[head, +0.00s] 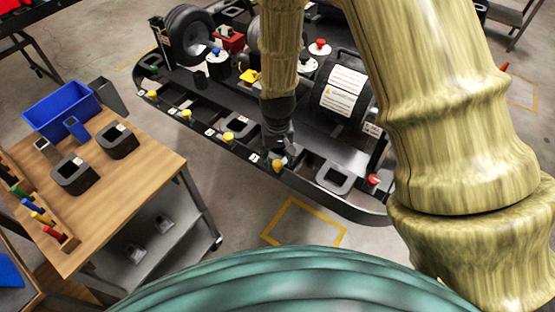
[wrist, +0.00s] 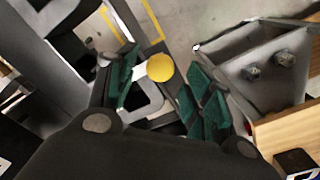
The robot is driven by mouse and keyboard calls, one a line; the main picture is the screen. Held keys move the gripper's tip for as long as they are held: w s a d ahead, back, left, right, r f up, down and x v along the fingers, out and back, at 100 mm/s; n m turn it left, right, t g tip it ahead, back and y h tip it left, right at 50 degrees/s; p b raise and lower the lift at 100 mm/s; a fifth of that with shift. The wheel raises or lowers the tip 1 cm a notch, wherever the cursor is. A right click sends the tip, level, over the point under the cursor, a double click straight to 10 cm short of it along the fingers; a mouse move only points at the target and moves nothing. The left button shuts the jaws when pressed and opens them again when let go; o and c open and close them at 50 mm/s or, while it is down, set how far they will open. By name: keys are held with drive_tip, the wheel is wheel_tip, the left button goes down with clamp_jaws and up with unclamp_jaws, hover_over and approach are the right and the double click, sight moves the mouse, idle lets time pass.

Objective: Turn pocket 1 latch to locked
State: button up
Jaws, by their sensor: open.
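Yellow round latch knobs sit along the near edge of the black kart (head: 345,207). One yellow knob (head: 278,165) is right at the tip of my gripper (head: 277,150), which hides part of it. In the wrist view the yellow knob (wrist: 160,68) shows between the green-padded fingers of my gripper (wrist: 163,88). The fingers are apart, with gaps to the knob on both sides. A pale square pocket frame (wrist: 147,100) is behind the knob. I cannot read which pocket number this is, nor the latch's locked mark.
Other yellow knobs (head: 228,136) and a red knob (head: 373,179) line the kart edge. A black drum (head: 340,90) stands on the deck behind my gripper. A wooden table (head: 150,165) with a blue bin (head: 62,110) is at left. Floor between is clear.

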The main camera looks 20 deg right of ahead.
sight(277, 163)
wheel_tip(277, 163, up, 10)
drive_tip(key=shift+r, duration=0.2)
idle(0.3)
idle(0.4)
